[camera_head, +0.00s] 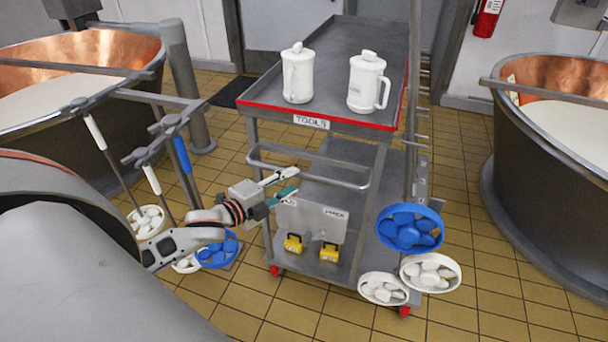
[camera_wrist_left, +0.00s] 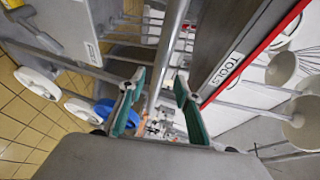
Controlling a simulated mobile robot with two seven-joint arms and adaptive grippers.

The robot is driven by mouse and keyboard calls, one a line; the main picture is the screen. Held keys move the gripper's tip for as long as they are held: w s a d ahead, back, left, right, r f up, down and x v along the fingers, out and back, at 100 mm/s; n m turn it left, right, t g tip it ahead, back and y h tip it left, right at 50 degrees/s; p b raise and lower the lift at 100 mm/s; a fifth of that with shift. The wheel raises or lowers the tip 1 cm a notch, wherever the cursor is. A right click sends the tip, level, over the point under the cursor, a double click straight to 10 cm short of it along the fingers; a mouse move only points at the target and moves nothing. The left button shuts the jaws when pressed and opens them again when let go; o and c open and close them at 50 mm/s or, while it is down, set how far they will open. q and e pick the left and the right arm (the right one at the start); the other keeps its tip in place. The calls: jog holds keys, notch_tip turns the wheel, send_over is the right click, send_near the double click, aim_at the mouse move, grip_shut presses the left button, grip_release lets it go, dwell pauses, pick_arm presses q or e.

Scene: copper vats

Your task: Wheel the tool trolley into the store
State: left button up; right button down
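The tool trolley (camera_head: 247,102) is a grey cart on castors with a red-edged top and a TOOLS label. Two white jugs stand on its top, and a grey case and two yellow items are lower down. Its push handle (camera_head: 308,168) is a bar across the near end. I cannot tell how deep the bar sits. My right gripper is not in view.
Copper vats stand left (camera_head: 75,95) and right (camera_head: 500,190) of the trolley. White and blue brushes hang at the left and at the trolley's right side. A grey door frame (camera_head: 234,35) and dark mat (camera_head: 233,91) are behind. Tiled floor is clear in front.

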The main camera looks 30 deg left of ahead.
aim_at(299, 177)
pick_arm(q)
jog(key=shift+x, duration=2.9)
jog(key=shift+c, duration=0.5)
grip_shut()
